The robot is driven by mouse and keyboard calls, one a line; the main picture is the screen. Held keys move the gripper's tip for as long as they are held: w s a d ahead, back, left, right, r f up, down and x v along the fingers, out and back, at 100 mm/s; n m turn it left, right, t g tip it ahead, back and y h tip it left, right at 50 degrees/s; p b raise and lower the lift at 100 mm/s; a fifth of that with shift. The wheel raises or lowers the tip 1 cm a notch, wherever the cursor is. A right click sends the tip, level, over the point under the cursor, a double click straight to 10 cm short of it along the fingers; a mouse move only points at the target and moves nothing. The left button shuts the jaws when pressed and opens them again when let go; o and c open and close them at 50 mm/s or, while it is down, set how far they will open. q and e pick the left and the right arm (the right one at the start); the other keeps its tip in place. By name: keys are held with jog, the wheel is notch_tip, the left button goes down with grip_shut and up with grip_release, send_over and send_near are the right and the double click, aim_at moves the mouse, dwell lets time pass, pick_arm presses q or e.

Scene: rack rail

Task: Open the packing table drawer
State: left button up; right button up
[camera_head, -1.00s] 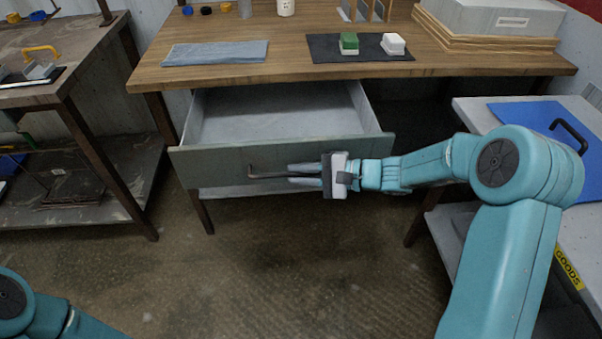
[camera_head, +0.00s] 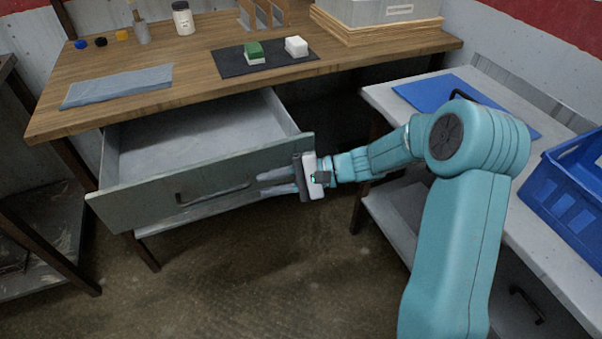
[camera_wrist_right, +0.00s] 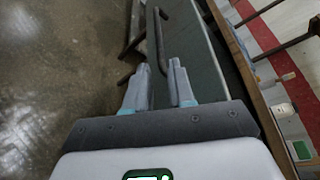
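The packing table (camera_head: 330,70) has a wooden top. Its grey drawer (camera_head: 140,206) is pulled well out, and the visible inside is empty. The dark bar handle (camera_head: 215,192) runs along the drawer front. My right gripper (camera_head: 262,184) is at the right end of the handle, close to the drawer front. In the right wrist view the fingers (camera_wrist_right: 158,66) are apart with nothing gripped. The bent end of the handle (camera_wrist_right: 154,42) lies just ahead of and between the fingertips; contact cannot be told. My left gripper is out of view.
A blue cloth (camera_head: 116,86), a dark mat (camera_head: 228,64) with a green-and-white block and a white block, and a jar (camera_head: 183,18) are on the tabletop. A side table (camera_head: 480,150) with a blue crate (camera_head: 570,195) stands right. Floor before the drawer is clear.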

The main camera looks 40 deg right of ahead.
jog(key=v, duration=0.7)
jog(key=shift+a, duration=0.1)
jog(key=s+a+f+n+g+h, duration=0.35)
jog(key=s+a+f, duration=0.2)
jog(key=f, duration=0.45)
jog(key=s+a+f+n+g+h, duration=0.3)
jog(key=s+a+f+n, duration=0.15)
jog(key=a+f, duration=0.4)
jog(key=s+a+f+n+g+h, duration=0.3)
jog(key=s+a+f, duration=0.25)
jog(key=f, duration=0.65)
notch_tip(320, 180, up, 16)
jog(key=p, duration=1.6)
jog(key=shift+s+a+t+y, duration=0.25)
jog(key=shift+a+t+y, duration=0.1)
jog(key=shift+t, duration=0.1)
